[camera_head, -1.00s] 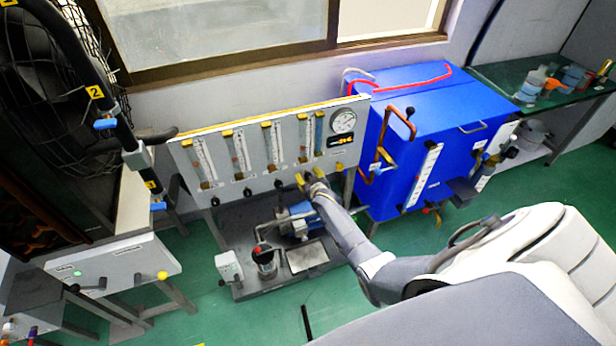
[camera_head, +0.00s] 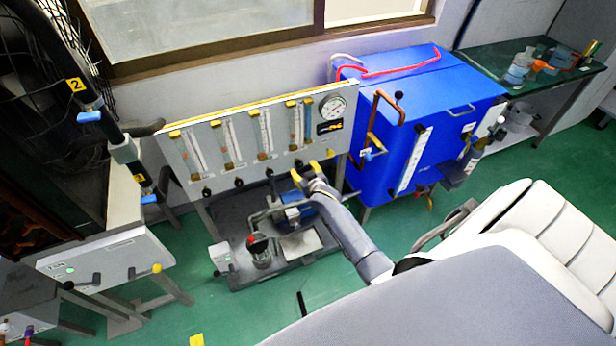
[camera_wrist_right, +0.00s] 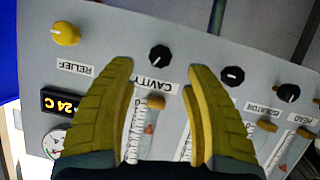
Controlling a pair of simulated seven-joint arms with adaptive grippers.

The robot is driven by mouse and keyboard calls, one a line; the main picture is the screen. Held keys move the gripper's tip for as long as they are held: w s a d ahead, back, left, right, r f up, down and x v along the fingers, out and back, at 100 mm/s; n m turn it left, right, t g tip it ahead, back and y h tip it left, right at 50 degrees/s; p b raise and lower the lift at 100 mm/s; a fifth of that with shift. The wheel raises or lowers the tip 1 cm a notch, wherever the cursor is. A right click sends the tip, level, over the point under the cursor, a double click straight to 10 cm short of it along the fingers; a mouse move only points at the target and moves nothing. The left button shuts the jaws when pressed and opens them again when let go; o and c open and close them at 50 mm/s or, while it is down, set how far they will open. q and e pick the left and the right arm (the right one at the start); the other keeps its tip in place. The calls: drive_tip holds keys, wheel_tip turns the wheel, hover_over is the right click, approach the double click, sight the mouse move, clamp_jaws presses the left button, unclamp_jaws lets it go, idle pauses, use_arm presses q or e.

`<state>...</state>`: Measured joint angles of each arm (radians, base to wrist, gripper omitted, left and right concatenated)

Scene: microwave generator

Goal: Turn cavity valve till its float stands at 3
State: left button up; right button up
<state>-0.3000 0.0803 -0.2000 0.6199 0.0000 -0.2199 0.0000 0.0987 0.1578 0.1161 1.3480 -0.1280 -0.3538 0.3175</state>
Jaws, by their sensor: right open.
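The cavity valve is a black knob (camera_wrist_right: 159,56) with a white pointer mark above the label CAVITY (camera_wrist_right: 150,85), which shows upside down in the right wrist view. In the head view this knob (camera_head: 298,163) is on the lower edge of the grey panel (camera_head: 245,170). Its flow tube (camera_wrist_right: 142,128) has an orange-red float (camera_wrist_right: 149,128); the scale digits are too small to read. My right gripper (camera_head: 306,171) is open, its yellow fingers either side of the knob's line in the right wrist view (camera_wrist_right: 159,78). Contact with the knob is not visible. My left gripper is out of view.
A yellow RELIEF knob (camera_wrist_right: 65,33) and another black knob (camera_wrist_right: 232,76) flank the cavity knob. A round gauge (camera_head: 333,107) and a display (camera_head: 329,127) are on the panel. A blue cabinet (camera_head: 400,130) stands to the right; a pump (camera_head: 297,212) sits below.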

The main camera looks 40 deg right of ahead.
drive_tip(key=shift+v, duration=2.5)
drive_tip(key=shift+r, duration=0.1)
drive_tip(key=s+a+f+n+g+y, duration=0.1)
drive_tip(key=s+a+f+g, duration=0.15)
drive_tip(key=s+f, duration=0.6)
drive_tip(key=s+a+f+n+g+y, duration=0.1)
drive_tip(key=s+a+f, duration=0.3)
drive_tip(key=f, duration=0.8)
drive_tip(key=s+a+f+n+g+y, duration=0.1)
drive_tip(key=s+a+f+g, duration=0.1)
drive_tip(key=s+f, duration=0.7)
drive_tip(key=s+a+f+g, duration=0.2)
drive_tip(key=s+f, duration=0.2)
drive_tip(key=s, duration=0.7)
drive_tip(key=s+a+f+n+g, duration=0.1)
drive_tip(key=s+f, duration=0.4)
drive_tip(key=s, duration=0.7)
drive_tip(key=s+a+f+n+g, duration=0.1)
drive_tip(key=s+a+f+g, duration=0.2)
drive_tip(key=s, duration=0.9)
drive_tip(key=shift+a+f+y, duration=0.3)
drive_tip(key=shift+a+f, duration=0.05)
drive_tip(key=shift+f, duration=0.35)
